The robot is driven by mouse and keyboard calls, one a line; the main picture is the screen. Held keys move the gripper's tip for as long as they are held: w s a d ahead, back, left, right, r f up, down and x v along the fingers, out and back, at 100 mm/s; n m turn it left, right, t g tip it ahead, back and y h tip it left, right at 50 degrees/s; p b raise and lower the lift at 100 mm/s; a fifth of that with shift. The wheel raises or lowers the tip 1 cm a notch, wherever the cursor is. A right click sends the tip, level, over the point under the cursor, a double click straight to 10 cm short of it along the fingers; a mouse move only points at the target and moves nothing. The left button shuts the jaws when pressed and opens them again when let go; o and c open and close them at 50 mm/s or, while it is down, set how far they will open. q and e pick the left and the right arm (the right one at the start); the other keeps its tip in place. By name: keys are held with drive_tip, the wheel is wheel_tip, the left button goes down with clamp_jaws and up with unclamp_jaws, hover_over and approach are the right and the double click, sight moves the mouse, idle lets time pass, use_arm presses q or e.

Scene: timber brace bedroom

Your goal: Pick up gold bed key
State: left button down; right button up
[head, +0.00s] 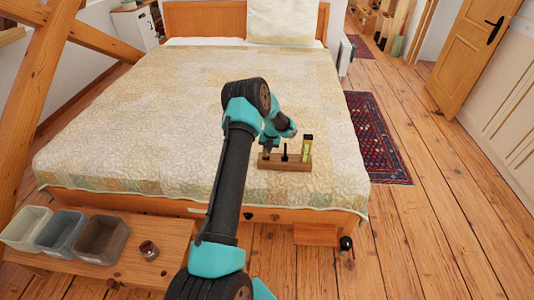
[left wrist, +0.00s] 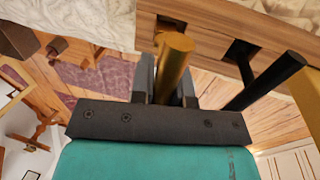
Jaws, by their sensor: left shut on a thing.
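The gold bed key (left wrist: 174,62) shows in the left wrist view as a gold rod between the two fingers of my left gripper (left wrist: 166,82). The left gripper is shut on it. The key's far end meets a wooden holder (left wrist: 222,36), and I cannot tell whether it is still seated there. In the head view my left gripper (head: 268,147) is at the left end of the wooden holder (head: 286,164) on the bed, and mostly hides the gold key. My right gripper is not in view.
A black key (head: 285,153) and a yellow, black-topped piece (head: 306,149) stand in the holder, close to the gripper. The bed (head: 130,120) is otherwise clear. A bench (head: 180,240) with several bins and a small jar (head: 149,250) stands at front left.

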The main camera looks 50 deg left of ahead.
use_arm(q)
drive_tip(key=s+d+r, duration=0.2)
drive_tip(key=s+d, duration=0.8)
drive_tip(key=d, duration=0.2)
drive_tip(key=shift+s, duration=0.2)
drive_tip(key=shift+d, duration=0.15)
